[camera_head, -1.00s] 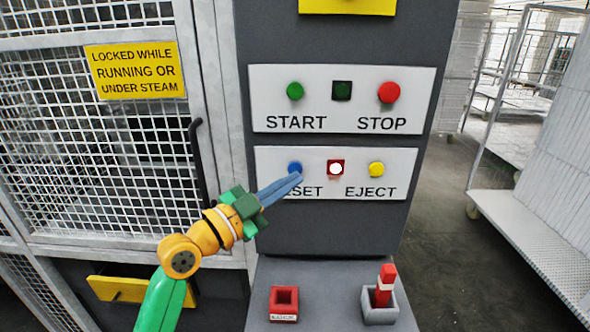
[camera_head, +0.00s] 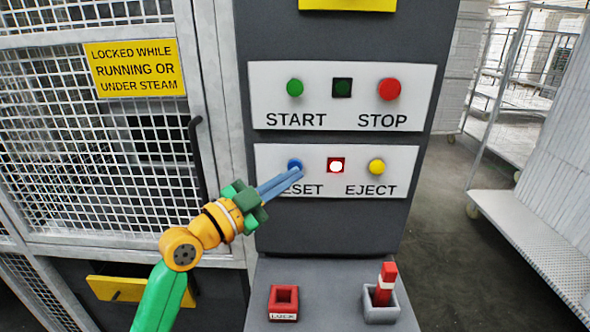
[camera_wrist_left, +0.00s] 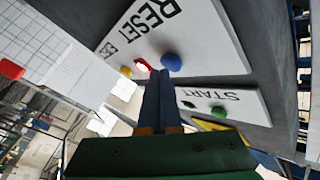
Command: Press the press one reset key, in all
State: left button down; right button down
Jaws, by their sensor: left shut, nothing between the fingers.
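The blue reset key (camera_head: 295,165) sits on the lower white panel (camera_head: 400,155), above the word RESET. It also shows in the left wrist view (camera_wrist_left: 171,61), just beyond the fingertips. My left gripper (camera_head: 298,171) is shut and empty, with its blue-grey fingertips at the lower edge of the key. I cannot tell whether they touch it. The fingers cover the first letter of RESET. Beside the key is a red square lamp (camera_head: 336,166) with a bright white centre, then the yellow eject button (camera_head: 376,167). My right gripper is not in view.
The upper panel (camera_head: 420,80) has a green START button (camera_head: 295,88), a dark lamp (camera_head: 342,88) and a red STOP button (camera_head: 389,89). Below are a red LOCK socket (camera_head: 284,302) and a grey holder (camera_head: 382,312) with a red peg (camera_head: 384,285). A mesh gate (camera_head: 90,150) stands left.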

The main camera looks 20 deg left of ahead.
pick_arm(q)
jog(key=shift+w+a+r+b, duration=0.1)
jog(key=shift+w+b, duration=0.25)
jog(key=shift+w, duration=0.05)
dwell(0.8)
jog(key=shift+s+d, duration=0.2)
jog(key=shift+s, duration=0.55)
jog(key=s, duration=0.1)
jog(key=s+d+p, duration=0.1)
jog(key=s, duration=0.3)
jog(key=shift+d, duration=0.25)
jog(key=shift+w, duration=0.1)
dwell(0.6)
